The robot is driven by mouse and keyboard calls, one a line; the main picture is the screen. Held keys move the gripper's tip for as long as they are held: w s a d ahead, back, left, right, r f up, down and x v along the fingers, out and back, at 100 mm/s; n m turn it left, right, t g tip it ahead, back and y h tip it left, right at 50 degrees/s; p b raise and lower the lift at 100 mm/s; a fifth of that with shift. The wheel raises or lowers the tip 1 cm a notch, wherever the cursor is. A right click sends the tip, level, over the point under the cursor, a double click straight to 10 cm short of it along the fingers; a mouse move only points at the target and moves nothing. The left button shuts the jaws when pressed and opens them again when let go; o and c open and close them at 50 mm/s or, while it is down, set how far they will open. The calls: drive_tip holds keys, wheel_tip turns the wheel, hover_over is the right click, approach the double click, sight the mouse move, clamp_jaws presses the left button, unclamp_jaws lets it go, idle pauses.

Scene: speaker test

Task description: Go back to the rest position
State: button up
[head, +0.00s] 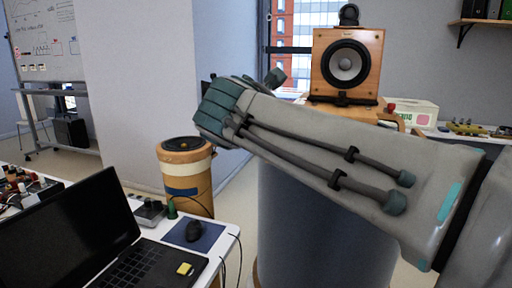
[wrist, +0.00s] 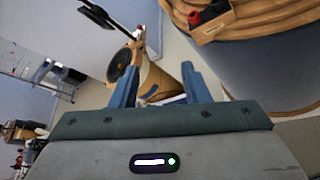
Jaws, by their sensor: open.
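My gripper (wrist: 157,72) shows in the wrist view as two blue fingers set apart, with nothing held between them. Beyond the gap, a wooden cylindrical speaker (wrist: 153,84) with a dark cone stands on the floor. My pale arm reaches across the right half of the head view and ends in a teal-ringed joint. In that view I cannot clearly make out the fingers. No marker for a rest position shows.
A square wooden speaker (head: 322,62) stands behind my arm, above a large grey cylinder (head: 300,215). The wooden cylindrical speaker (head: 188,198) is beside the white desk (head: 222,250), which bears a black laptop (head: 75,235) and mouse (head: 194,231). Open floor shows at left.

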drive_tip(key=s+d+f+m+g+h+p, duration=0.1)
drive_tip(key=s+d+f+m+g+p, duration=0.25)
drive_tip(key=d+m, duration=0.25)
drive_tip(key=s+d+f+m+g+h+p, duration=0.1)
drive_tip(key=s+d+f+m+g+p, duration=0.15)
drive_tip(key=d+m+p, duration=0.35)
drive_tip(key=s+d+f+m+g+y+p, duration=0.1)
drive_tip(key=s+d+f+m+g+p, duration=0.1)
drive_tip(key=s+m, duration=0.5)
drive_tip(key=s+d+f+m+g+y+p, duration=0.1)
drive_tip(key=s+d+f+m+g+p, duration=0.2)
drive_tip(key=m, duration=0.6)
drive_tip(key=s+f+p, duration=0.2)
drive_tip(key=s+p, duration=0.1)
drive_tip(key=s, duration=0.1)
drive_tip(key=shift+s+d+m, duration=0.2)
drive_tip(key=shift+m, duration=0.1)
